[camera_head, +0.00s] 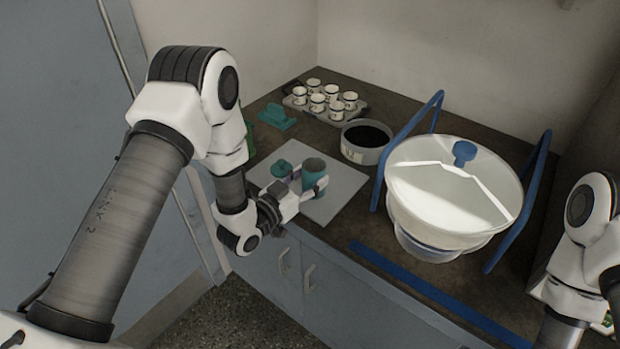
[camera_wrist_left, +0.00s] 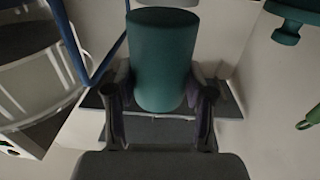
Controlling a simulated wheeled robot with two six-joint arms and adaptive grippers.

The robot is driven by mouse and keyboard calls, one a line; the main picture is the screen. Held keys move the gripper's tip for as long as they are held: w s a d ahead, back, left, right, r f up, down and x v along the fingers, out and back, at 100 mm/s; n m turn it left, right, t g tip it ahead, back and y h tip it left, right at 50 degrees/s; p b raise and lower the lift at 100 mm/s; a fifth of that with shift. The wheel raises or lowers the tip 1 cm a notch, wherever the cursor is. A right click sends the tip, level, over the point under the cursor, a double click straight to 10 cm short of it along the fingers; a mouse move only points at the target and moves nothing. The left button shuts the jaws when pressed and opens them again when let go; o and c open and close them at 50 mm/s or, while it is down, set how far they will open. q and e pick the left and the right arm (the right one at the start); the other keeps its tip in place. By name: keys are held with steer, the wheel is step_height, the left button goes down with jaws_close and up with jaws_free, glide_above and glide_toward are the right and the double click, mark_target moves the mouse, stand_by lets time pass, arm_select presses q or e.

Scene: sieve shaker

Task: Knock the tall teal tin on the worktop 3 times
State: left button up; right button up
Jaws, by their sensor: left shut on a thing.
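The tall teal tin (camera_head: 314,168) stands roughly upright over the grey mat (camera_head: 345,190) on the worktop. My left gripper (camera_head: 312,187) is shut on it, its fingers on either side of the tin. In the left wrist view the teal tin (camera_wrist_left: 162,55) sits between the two fingers of the left gripper (camera_wrist_left: 160,98). I cannot tell whether the tin's base touches the mat. My right arm shows at the right edge, but its gripper is out of view.
A shorter teal object (camera_head: 282,169) is close beside the tin. A teal holder (camera_head: 277,117), a tray of white cups (camera_head: 328,98) and a round dark-filled pan (camera_head: 366,141) stand behind.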

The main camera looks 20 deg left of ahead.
arm_select(q)
steer(key=shift+r, duration=0.8)
steer(key=shift+s, duration=0.15)
step_height(320, 180, down, 5)
steer(key=b, duration=0.4)
steer(key=shift+f, duration=0.2)
jaws_close()
steer(key=shift+r, duration=0.3)
step_height(320, 180, up, 4)
steer(key=p, duration=0.3)
steer(key=shift+f, duration=0.15)
step_height(320, 180, down, 5)
steer(key=b, duration=0.4)
steer(key=shift+s+d+r, duration=0.1)
steer(key=shift+r, duration=0.15)
steer(key=shift+r+p, duration=0.3)
steer(key=shift+p, duration=0.2)
steer(key=r+p, duration=0.2)
steer(key=r, duration=0.1)
steer(key=shift+w+r, duration=0.2)
steer(key=shift+s, duration=0.1)
arm_select(e)
steer(key=shift+s+f, duration=0.15)
steer(key=shift+f, duration=0.35)
